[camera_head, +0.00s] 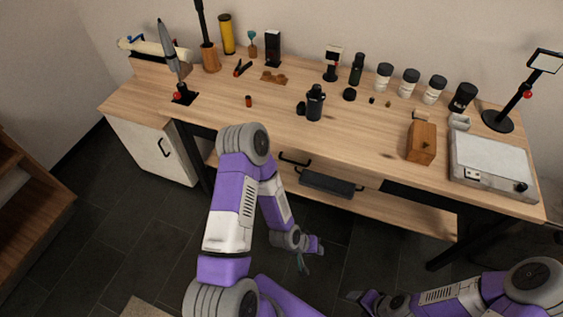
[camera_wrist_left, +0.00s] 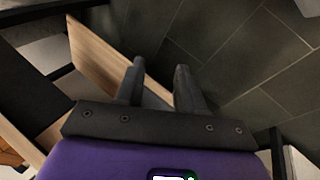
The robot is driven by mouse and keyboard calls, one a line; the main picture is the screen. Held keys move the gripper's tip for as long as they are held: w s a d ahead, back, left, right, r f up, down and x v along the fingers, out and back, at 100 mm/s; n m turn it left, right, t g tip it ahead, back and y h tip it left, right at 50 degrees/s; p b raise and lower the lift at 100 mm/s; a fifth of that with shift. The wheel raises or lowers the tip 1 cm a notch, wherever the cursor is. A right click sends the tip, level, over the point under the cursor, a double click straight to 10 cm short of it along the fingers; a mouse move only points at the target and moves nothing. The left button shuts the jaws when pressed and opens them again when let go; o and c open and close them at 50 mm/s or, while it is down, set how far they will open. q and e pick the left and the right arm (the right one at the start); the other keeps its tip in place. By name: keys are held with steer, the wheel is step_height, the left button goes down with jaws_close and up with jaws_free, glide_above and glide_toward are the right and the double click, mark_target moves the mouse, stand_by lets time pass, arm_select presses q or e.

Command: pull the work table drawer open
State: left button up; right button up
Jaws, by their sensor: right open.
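The work table (camera_head: 250,110) has a wooden top with a drawer front under its front edge, seen steeply from above. A black bar handle (camera_head: 295,160) shows on that front. The drawer looks shut. My left gripper (camera_head: 305,255) hangs low over the floor in front of the table, below and apart from the handle. In the left wrist view its two dark fingers (camera_wrist_left: 160,82) are apart with nothing between them. My right gripper (camera_head: 360,297) is open at the bottom of the head view, farther from the table and touching nothing visible.
A dark box (camera_head: 327,184) rests on the low shelf under the top. A white cabinet (camera_head: 150,150) with a black handle stands at the left end. Bottles, a wooden block (camera_head: 421,142) and a scale (camera_head: 490,160) stand on top. Dark floor in front is free.

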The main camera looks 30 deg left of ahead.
arm_select(q)
steer(key=w+a+r+n+t+y, duration=0.1)
steer(key=w+a+n+t+y, duration=0.1)
steer(key=w+a+n+t, duration=0.65)
steer(key=w+a+r+n+t+y, duration=0.1)
steer(key=w+a+r+n+y, duration=0.2)
steer(key=a, duration=0.4)
steer(key=w+a+r+n+t+y, duration=0.2)
steer(key=w+a+r+n+y, duration=0.15)
steer(key=a, duration=0.25)
steer(key=b+x, duration=0.2)
steer(key=x, duration=0.5)
steer(key=shift+w+d+f+h, duration=0.15)
steer(key=shift+w+f+h, duration=0.05)
steer(key=shift+f+h, duration=0.25)
jaws_close()
